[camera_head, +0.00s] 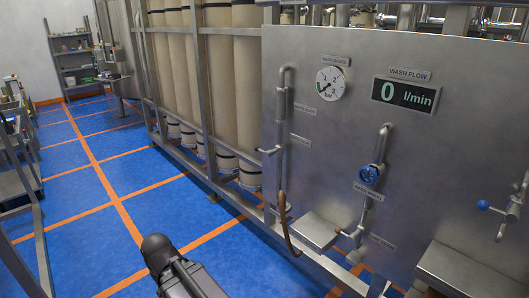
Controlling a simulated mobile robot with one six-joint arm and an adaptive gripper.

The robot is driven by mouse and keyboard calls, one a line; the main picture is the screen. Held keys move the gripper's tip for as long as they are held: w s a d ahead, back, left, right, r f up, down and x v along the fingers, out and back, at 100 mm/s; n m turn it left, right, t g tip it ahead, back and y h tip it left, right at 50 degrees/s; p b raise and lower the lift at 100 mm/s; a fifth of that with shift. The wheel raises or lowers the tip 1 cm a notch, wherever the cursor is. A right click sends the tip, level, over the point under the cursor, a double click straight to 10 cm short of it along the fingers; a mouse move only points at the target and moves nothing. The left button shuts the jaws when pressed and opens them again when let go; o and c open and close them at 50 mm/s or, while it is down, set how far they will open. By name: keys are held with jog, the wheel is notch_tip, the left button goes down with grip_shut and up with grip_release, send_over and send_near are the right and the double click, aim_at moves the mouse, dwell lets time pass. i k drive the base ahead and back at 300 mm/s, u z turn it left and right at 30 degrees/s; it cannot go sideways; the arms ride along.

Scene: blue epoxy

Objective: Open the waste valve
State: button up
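Which fitting is the waste valve I cannot tell, as the small labels are too blurred to read. On the steel panel (330,170), a blue round handwheel (371,174) sits on a vertical pipe right of centre. A lever with a blue ball end (482,204) is at the right edge. A small valve handle (342,232) shows low on the panel, beside a small label (383,241). Another small handle (268,151) is on the left pipe. A dark part of my arm is at the bottom; my gripper is not visible.
A round gauge (330,83) and a display reading 0 l/min (405,95) are on the panel. A brown hose (286,225) hangs at its left. Steel trays (314,232) jut out below. Tall beige columns (218,90) stand behind a frame.

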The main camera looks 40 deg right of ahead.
aim_at(269, 153)
jog(key=z, duration=1.3)
jog(key=i, duration=1)
jog(key=u, duration=0.1)
